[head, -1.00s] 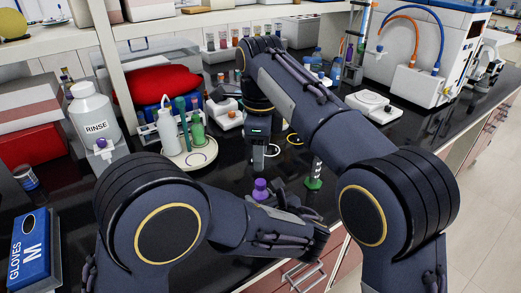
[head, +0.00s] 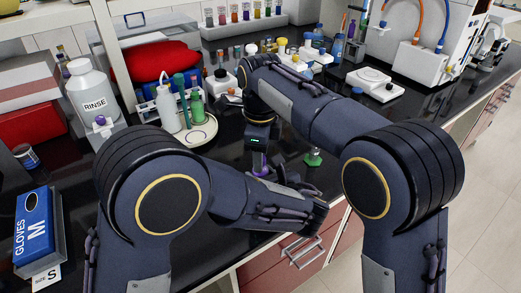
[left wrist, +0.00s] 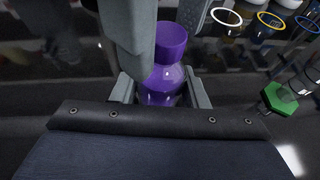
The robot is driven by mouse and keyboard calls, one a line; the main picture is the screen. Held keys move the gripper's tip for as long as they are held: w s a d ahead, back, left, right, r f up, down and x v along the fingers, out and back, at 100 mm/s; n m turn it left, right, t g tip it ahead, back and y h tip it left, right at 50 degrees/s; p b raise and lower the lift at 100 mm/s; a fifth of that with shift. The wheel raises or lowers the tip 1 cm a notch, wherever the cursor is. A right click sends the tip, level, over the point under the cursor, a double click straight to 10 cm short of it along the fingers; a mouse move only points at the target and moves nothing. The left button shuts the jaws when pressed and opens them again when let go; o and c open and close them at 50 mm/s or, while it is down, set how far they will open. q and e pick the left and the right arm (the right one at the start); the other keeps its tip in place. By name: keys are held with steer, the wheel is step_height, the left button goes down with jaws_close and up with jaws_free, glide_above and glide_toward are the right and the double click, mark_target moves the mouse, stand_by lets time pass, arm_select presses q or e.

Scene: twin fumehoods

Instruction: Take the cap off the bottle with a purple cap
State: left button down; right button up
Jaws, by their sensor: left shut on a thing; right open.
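The purple bottle (left wrist: 160,84) stands upright in the left wrist view, its purple cap (left wrist: 171,38) on top. My left gripper (left wrist: 160,94) is shut on the bottle's body, one finger on each side. In the head view, the left gripper is hidden behind my arm. My right gripper (head: 259,156) points down over the bottle (head: 261,170). Its open fingers also show in the left wrist view, either side of the cap. Whether they touch the cap I cannot tell.
A green-based object (head: 313,158) stands on the black bench just right of the bottle; its green foot shows in the left wrist view (left wrist: 278,99). A round tray (head: 203,137) with wash bottles is to the left. A white balance (head: 375,84) stands back right.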

jaws_close()
steer(key=n, duration=0.5)
steer(key=shift+n, duration=0.3)
steer(key=n, duration=1.5)
steer(key=shift+n, duration=0.4)
steer(key=n, duration=0.2)
steer(key=shift+n, duration=0.3)
steer(key=n, duration=0.5)
steer(key=shift+r, duration=0.1)
steer(key=n, duration=1.4)
steer(key=shift+r, duration=0.15)
